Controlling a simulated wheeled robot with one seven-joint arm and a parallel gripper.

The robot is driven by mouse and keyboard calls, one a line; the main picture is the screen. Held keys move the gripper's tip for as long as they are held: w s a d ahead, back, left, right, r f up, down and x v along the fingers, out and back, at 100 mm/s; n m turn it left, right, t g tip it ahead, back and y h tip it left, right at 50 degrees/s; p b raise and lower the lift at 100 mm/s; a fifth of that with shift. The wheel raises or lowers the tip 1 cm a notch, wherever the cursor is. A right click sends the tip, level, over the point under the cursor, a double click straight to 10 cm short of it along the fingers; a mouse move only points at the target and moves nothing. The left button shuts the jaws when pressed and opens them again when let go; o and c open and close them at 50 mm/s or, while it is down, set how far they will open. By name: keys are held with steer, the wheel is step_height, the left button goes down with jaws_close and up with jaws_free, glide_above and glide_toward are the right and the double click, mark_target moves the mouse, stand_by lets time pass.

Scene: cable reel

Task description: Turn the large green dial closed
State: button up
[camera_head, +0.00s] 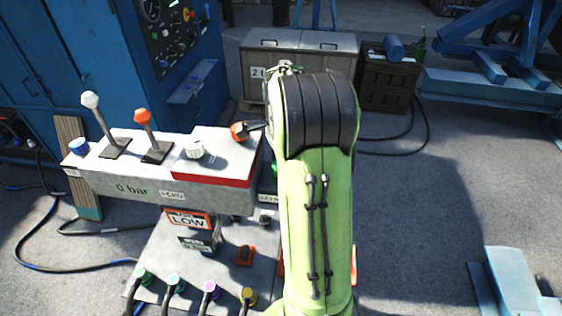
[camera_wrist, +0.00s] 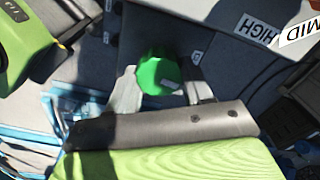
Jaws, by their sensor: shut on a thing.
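The large green dial (camera_wrist: 158,75) shows in the wrist view, round and bright green with a small pale mark on its lower edge. It sits between the two fingers of my gripper (camera_wrist: 163,80), and the gripper is shut on it. In the head view my green arm hides the gripper and most of this area. Only a sliver of green (camera_head: 275,170) shows at the right end of the console, beside the arm. I cannot tell the dial's turn angle.
The grey console (camera_head: 120,185) carries a white-knobbed lever (camera_head: 91,101), an orange-knobbed lever (camera_head: 143,117), a white knob (camera_head: 194,149) and an orange knob (camera_head: 238,131) close to my arm. Below are a LOW sign (camera_head: 187,220) and several coloured hose connectors.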

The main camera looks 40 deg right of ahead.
steer(key=shift+s+f+n, duration=0.15)
steer(key=shift+n, duration=0.65)
steer(key=o, duration=1)
steer(key=shift+o, duration=0.2)
steer(key=shift+d, duration=0.1)
steer(key=shift+r, duration=0.5)
step_height(320, 180, up, 15)
steer(key=p, duration=0.2)
